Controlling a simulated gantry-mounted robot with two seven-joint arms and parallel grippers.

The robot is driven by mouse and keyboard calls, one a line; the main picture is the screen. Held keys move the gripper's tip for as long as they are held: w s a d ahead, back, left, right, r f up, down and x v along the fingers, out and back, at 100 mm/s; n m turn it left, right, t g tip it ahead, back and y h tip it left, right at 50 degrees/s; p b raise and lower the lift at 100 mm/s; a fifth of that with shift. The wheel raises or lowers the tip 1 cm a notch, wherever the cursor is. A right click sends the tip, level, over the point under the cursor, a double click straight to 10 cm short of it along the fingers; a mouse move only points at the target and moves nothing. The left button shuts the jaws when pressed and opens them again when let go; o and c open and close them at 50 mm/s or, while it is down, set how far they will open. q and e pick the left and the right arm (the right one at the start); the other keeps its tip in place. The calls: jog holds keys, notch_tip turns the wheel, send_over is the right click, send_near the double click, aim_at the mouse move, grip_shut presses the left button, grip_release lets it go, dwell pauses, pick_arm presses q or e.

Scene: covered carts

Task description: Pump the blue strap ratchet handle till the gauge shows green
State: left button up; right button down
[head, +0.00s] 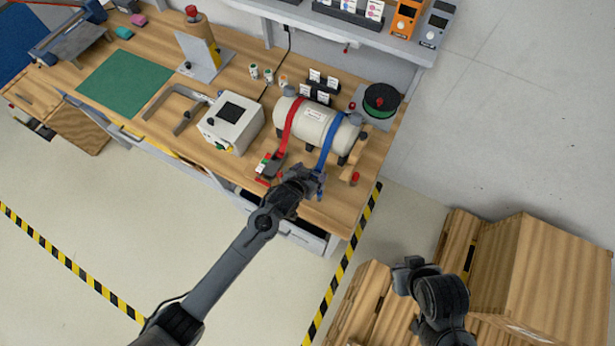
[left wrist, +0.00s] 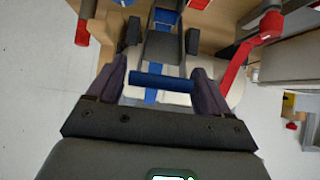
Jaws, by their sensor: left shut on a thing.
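The blue strap (head: 328,143) goes around the right part of a cream tank (head: 314,122) on the workbench. Its ratchet is at the bench's front edge, mostly hidden by my left gripper (head: 306,181) in the head view. In the left wrist view, the blue ratchet handle bar (left wrist: 161,80) lies crosswise between the fingers of my left gripper (left wrist: 162,88), which is shut on it. Beyond it are the dark ratchet frame (left wrist: 163,45) and blue webbing (left wrist: 165,17). I cannot make out a gauge reading for the blue strap. My right arm's end (head: 410,268) is over the wooden crates, its fingers unclear.
A red strap (head: 290,125) with its ratchet (head: 268,167) is just left of the blue one. A white box (head: 231,122), green mat (head: 124,84) and green spool (head: 381,100) stand on the bench. Wooden crates (head: 555,265) fill the lower right. Open floor lies in front.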

pick_arm(q)
jog(key=shift+w+d+r, duration=0.2)
jog(key=shift+w+r, duration=0.15)
jog(key=shift+r, duration=0.1)
jog(key=o, duration=1.4)
jog(key=shift+w, duration=0.15)
jog(key=shift+f, duration=0.15)
jog(key=shift+s, duration=0.2)
jog(key=shift+s+a+r, duration=0.2)
jog(key=shift+s+r, duration=0.1)
jog(key=shift+s, duration=0.05)
jog(key=v, duration=1)
jog(key=shift+b, duration=0.35)
jog(key=shift+w, duration=0.1)
